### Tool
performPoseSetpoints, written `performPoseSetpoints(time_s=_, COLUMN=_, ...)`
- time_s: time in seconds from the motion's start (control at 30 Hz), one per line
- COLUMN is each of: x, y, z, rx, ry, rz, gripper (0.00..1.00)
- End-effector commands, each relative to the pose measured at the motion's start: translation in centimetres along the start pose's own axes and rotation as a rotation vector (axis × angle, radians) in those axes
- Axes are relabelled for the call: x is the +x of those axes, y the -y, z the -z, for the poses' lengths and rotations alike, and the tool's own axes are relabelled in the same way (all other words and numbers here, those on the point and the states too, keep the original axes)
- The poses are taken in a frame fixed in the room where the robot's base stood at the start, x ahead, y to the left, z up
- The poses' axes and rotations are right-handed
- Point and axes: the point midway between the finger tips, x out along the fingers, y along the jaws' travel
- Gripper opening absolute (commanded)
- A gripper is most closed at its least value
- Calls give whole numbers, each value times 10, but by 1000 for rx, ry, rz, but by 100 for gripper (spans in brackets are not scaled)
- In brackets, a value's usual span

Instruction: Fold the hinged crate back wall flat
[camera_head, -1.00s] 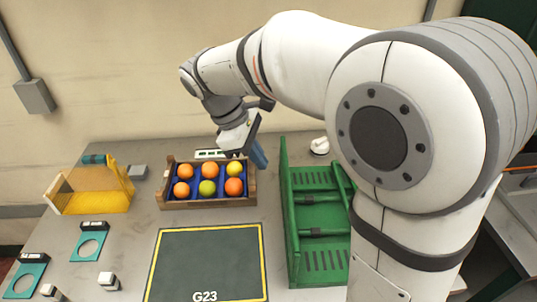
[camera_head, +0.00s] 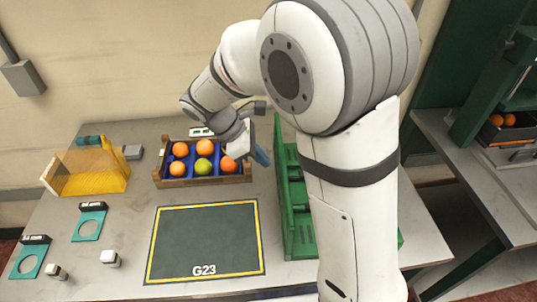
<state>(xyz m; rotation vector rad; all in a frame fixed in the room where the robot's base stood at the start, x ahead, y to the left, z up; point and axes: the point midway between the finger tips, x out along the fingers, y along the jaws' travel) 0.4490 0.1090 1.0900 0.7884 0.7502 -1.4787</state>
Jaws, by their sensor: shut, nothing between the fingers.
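A green slotted crate (camera_head: 279,160) stands on the table at the right. Its tall left side wall is upright. My arm covers much of its right and back, so I cannot tell how its back wall stands. My gripper (camera_head: 262,157) is shut and empty, with its blue fingertips pointing down. In the picture it is between the right end of the wooden fruit tray and the crate's left wall. I cannot tell whether it touches either.
The wooden tray (camera_head: 208,181) has blue cups holding several oranges and a green fruit. A dark mat marked G23 (camera_head: 205,235) lies in front. A yellow transparent bin (camera_head: 90,175) and teal ring holders (camera_head: 90,224) are at the left. Another table (camera_head: 480,190) is at the right.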

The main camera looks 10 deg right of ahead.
Motion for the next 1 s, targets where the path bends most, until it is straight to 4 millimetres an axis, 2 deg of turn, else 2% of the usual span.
performPoseSetpoints(time_s=0.1, x=8, y=0, z=-11, rx=1, ry=0, rz=1, gripper=0)
performPoseSetpoints(time_s=0.27, x=14, y=0, z=-15, rx=-1, ry=0, rz=-1, gripper=0)
performPoseSetpoints(time_s=1.0, x=16, y=1, z=-22, rx=-4, ry=-64, rz=-4, gripper=0)
